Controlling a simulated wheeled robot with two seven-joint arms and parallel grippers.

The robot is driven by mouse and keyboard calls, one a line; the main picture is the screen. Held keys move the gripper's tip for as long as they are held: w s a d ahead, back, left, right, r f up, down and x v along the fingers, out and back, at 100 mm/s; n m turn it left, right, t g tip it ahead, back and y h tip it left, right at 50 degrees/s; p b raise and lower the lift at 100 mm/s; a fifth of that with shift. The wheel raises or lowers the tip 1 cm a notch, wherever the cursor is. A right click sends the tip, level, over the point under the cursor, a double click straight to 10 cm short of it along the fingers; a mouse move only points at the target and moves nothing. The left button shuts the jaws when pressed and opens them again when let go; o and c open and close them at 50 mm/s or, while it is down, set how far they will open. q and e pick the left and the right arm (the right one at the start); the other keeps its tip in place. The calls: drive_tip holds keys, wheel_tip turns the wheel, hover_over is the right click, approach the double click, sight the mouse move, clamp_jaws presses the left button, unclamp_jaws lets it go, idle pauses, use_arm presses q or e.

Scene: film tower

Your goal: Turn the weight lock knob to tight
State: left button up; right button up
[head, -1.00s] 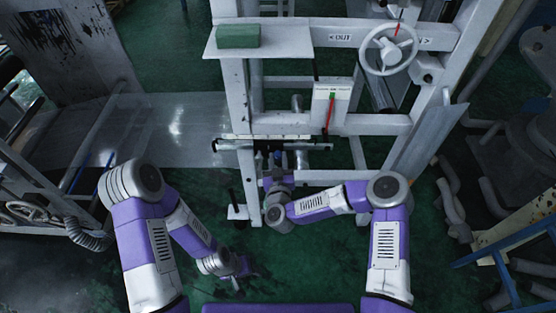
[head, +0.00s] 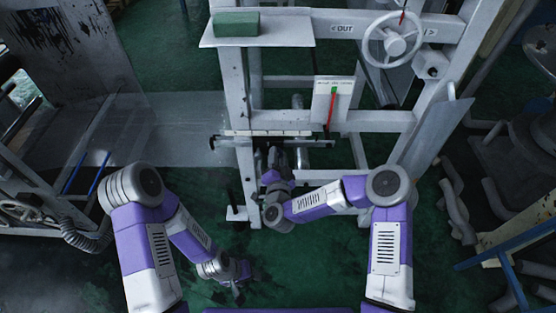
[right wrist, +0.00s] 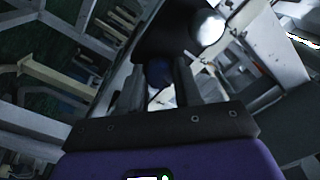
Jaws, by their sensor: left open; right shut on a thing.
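My right gripper (head: 276,150) reaches up to the horizontal bar (head: 318,144) on the white frame. In the right wrist view, its two dark fingers (right wrist: 158,82) are shut on a dark bluish knob (right wrist: 158,72), which I take for the weight lock knob. A larger black part is just beyond it. In the head view the knob is hidden by the gripper, and its markings cannot be read. My left gripper (head: 238,287) is low over the green floor, open and apart from the frame.
A handwheel (head: 393,39) is at the upper right of the frame. A white scale plate (head: 332,101) with a red pointer stands above the bar. A green block (head: 237,23) sits on a white shelf (head: 290,38). Pipes lie at right. The floor around my left gripper is clear.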

drive_tip(key=shift+m+b, duration=2.05)
drive_tip(key=shift+m, duration=1.75)
drive_tip(key=o, duration=1)
drive_tip(key=shift+o, duration=0.2)
drive_tip(key=s+p, duration=0.1)
drive_tip(key=s, duration=0.6)
drive_tip(key=shift+s+f, duration=0.15)
drive_tip(key=shift+s, duration=0.15)
